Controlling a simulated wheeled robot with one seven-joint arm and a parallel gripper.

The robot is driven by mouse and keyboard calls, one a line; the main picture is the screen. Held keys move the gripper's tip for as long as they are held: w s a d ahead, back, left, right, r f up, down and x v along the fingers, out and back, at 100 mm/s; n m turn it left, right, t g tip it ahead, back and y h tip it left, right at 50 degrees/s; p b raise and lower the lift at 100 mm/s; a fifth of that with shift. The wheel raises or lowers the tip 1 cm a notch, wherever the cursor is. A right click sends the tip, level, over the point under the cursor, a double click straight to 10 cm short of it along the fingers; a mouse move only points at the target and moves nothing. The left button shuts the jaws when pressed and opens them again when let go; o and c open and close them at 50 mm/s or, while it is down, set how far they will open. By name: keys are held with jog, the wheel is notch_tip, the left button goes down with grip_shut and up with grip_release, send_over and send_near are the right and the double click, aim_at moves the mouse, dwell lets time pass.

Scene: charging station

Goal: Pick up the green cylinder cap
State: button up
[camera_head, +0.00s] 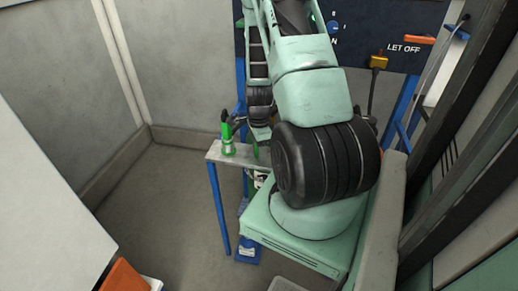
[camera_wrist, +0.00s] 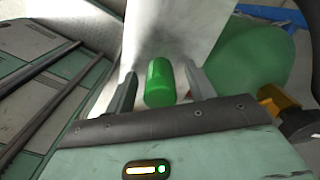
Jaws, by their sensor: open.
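The green cylinder cap (camera_wrist: 160,84) shows in the wrist view as a bright green rounded cylinder. It lies between the two grey fingers of my gripper (camera_wrist: 160,74), with a visible gap on the left and a small one on the right. The gripper is open and not closed on it. In the head view my arm hides most of the gripper and I cannot make out its fingers clearly. A green bottle-like object with a dark top (camera_head: 227,140) stands on a narrow grey shelf (camera_head: 215,154) left of my arm.
In the wrist view a larger rounded green body (camera_wrist: 248,68) is right of the fingers, with an orange-and-black fitting (camera_wrist: 280,102) near it. In the head view a dark panel (camera_head: 385,28) stands behind my arm. Open floor (camera_head: 165,200) lies left of the shelf.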

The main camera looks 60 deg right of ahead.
jog(key=c, duration=1)
jog(key=shift+r, duration=0.15)
jog(key=shift+c, duration=0.2)
